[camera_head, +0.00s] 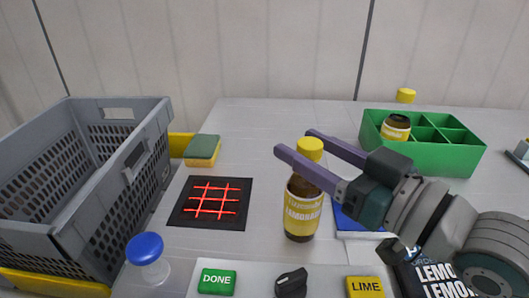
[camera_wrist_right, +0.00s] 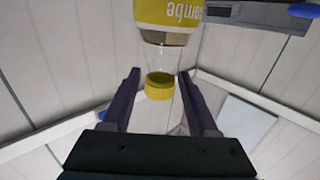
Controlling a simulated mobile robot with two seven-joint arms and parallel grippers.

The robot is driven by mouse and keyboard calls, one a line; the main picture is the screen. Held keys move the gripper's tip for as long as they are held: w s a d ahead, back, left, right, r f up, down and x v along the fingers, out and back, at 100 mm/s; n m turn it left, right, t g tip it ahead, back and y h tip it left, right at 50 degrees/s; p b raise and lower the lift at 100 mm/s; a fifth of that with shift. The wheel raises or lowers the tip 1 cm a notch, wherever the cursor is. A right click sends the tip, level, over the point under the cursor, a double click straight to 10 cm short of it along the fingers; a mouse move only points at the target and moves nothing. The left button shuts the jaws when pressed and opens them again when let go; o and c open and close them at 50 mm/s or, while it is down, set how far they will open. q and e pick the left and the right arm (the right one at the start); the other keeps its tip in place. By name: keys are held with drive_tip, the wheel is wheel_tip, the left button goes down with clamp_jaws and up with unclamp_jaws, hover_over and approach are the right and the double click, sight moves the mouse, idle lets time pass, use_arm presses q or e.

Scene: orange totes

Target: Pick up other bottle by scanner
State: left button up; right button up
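A dark lemonade bottle (camera_head: 303,215) with a yellow label and yellow cap stands upright on the table, just right of the black scanner (camera_head: 181,213) with its red grid lines. My right gripper (camera_head: 292,141) is open, its two purple fingers on either side of the bottle's cap and neck. In the right wrist view, the yellow cap (camera_wrist_right: 159,86) shows between the open fingers (camera_wrist_right: 159,74), with gaps on both sides. The clear neck and yellow label (camera_wrist_right: 170,13) lie beyond it. My left gripper is not in view.
A grey crate (camera_head: 148,160) stands at left. A green divided box (camera_head: 430,158) at right holds another bottle (camera_head: 396,128). A sponge (camera_head: 203,150) lies behind the scanner. A blue knob (camera_head: 145,248), a green DONE button (camera_head: 217,282) and a yellow LIME button (camera_head: 365,287) are in front.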

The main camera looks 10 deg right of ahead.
clamp_jaws()
idle(1.1)
